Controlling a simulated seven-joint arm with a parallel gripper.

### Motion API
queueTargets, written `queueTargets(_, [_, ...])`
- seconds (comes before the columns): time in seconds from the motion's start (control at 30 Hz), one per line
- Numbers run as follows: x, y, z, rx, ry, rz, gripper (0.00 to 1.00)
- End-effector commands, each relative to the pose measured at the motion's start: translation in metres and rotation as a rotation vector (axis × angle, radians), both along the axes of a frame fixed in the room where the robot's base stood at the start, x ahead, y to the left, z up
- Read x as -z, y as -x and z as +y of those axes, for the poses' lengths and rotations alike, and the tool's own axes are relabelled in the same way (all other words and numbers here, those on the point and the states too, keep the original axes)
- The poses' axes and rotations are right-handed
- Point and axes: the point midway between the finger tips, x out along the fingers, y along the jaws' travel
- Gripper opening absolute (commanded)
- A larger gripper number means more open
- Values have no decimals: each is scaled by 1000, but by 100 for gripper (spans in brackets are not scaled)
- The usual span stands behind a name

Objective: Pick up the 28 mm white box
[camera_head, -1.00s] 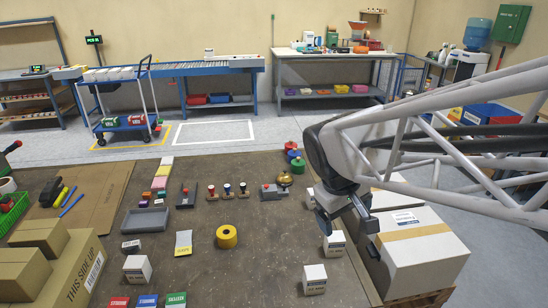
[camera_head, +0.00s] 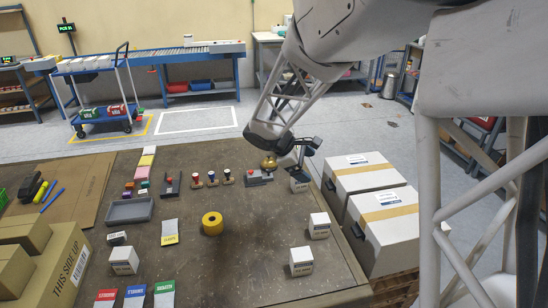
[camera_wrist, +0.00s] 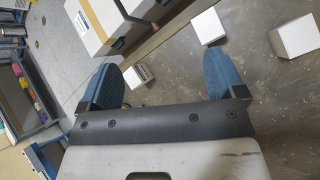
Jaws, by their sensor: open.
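Several white boxes with printed labels stand on the brown work table. A small white box (camera_head: 299,184) is at the table's far right edge, just below my gripper (camera_head: 303,152). In the wrist view this box (camera_wrist: 138,76) shows between the two blue fingers, beyond their tips. My gripper (camera_wrist: 157,76) is open and empty, apart from the box. Two larger-looking white boxes stand nearer, one at the right (camera_head: 319,226) and one in front (camera_head: 302,262). Another stands at the left (camera_head: 123,260), with a small one (camera_head: 116,238) behind it. The size print is too small to read.
A brass bell (camera_head: 269,163) and a grey stamp-like tool (camera_head: 259,177) stand close left of my gripper. Large cartons (camera_head: 385,217) lie beyond the table's right edge. A yellow tape roll (camera_head: 212,224) sits mid-table, with bare table around it.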

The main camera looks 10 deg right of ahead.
Motion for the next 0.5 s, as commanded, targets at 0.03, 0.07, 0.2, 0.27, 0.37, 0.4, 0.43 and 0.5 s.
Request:
queueTargets(0.03, [10, -13, 0, -29, 24, 25, 89])
queueTargets(0.07, [14, -20, 0, -48, 38, 39, 89])
queueTargets(0.2, [36, -51, 1, -134, 108, 105, 89])
queueTargets(0.27, [47, -65, 2, -171, 137, 133, 89])
queueTargets(0.37, [64, -87, 3, -232, 185, 179, 89])
queueTargets(0.4, [72, -96, 4, -256, 205, 198, 89])
queueTargets(0.43, [78, -102, 4, -274, 221, 213, 89])
queueTargets(0.5, [91, -117, 6, -317, 255, 246, 89])
